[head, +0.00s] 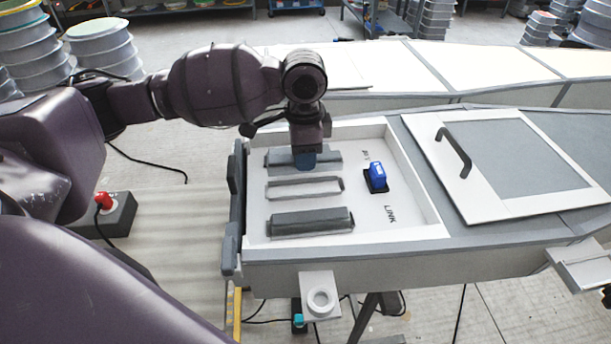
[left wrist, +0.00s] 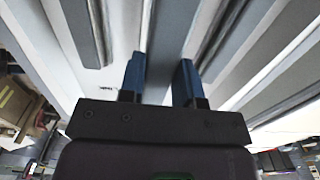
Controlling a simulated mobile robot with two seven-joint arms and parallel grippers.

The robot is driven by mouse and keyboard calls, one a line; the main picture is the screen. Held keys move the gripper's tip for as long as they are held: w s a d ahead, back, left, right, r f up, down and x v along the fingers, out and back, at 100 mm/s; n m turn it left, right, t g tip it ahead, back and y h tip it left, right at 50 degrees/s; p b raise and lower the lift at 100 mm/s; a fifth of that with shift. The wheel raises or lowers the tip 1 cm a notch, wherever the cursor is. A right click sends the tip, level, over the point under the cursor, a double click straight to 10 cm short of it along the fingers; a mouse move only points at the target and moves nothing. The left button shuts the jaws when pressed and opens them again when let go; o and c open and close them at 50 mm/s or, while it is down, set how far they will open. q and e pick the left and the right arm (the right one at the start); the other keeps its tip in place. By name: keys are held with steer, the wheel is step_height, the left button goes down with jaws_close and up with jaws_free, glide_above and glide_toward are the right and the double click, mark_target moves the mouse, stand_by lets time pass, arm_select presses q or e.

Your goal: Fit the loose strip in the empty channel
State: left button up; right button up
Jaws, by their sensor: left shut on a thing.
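My left gripper (head: 305,160) points down over the far part of a white recessed panel (head: 365,215). Its blue fingers are shut on a grey strip (head: 328,157), which lies lengthwise left to right. The left wrist view shows the strip (left wrist: 172,35) between the blue fingers of the gripper (left wrist: 160,78). I cannot tell whether the strip touches the panel. An empty channel (head: 304,187), a raised outline with a pale floor, lies just nearer than the held strip. Another grey strip (head: 310,222) lies nearest the front. My right gripper is not in view.
A blue switch (head: 377,173) on a black base stands right of the channel, near the word LINK. A white-framed lid (head: 525,158) with a black handle lies to the right. Raised walls edge the panel. A red button box (head: 105,207) stands at left.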

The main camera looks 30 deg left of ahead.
arm_select(q)
step_height(320, 180, down, 6)
steer(key=shift+r+b, duration=0.1)
steer(key=shift+b, duration=0.5)
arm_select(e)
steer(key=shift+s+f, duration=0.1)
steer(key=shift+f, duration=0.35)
arm_select(q)
steer(key=o, duration=1)
steer(key=shift+o, duration=0.2)
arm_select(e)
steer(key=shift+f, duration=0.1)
arm_select(q)
step_height(320, 180, up, 11)
steer(key=shift+r+p, duration=0.2)
steer(key=shift+p, duration=1.05)
steer(key=shift+r, duration=0.3)
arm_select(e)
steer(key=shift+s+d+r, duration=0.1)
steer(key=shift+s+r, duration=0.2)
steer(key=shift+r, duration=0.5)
